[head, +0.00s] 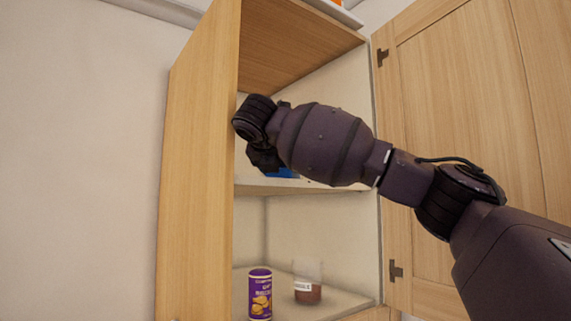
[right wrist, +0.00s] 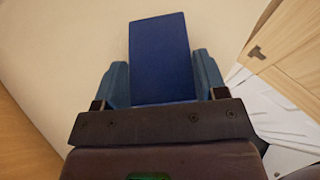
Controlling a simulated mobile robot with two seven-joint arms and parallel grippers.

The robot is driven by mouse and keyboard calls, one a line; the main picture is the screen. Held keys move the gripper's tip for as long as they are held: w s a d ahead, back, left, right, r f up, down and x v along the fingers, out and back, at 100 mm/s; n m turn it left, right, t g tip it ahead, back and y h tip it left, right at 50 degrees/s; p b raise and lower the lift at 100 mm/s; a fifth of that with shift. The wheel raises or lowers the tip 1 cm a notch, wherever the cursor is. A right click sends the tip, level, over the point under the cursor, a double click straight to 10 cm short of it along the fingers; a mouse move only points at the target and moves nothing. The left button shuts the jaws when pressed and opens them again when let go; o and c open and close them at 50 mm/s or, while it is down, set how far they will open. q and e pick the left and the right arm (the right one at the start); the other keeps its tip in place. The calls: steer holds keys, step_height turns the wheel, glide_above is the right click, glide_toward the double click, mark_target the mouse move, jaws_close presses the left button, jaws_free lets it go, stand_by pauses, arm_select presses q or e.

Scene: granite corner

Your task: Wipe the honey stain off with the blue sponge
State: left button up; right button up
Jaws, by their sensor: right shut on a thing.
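The blue sponge (right wrist: 160,60) is a flat blue block between the two fingers of my right gripper (right wrist: 160,85) in the right wrist view. My right gripper is shut on it. In the head view my right arm reaches into the upper part of an open cabinet, and the wrist hides most of the gripper. Only a bit of the blue sponge (head: 282,172) shows below the wrist, just above the middle shelf (head: 310,188). I cannot tell whether it touches the shelf. No honey stain shows in either view. My left gripper is not in view.
The cabinet's left side panel (head: 195,180) stands close beside my right wrist. Its open door (head: 470,120) is at the right. On the lower shelf stand a purple can (head: 260,295) and a clear jar with brown contents (head: 307,285).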

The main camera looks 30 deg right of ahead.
steer(key=shift+w+d, duration=0.15)
steer(key=shift+w, duration=0.2)
steer(key=shift+w, duration=0.15)
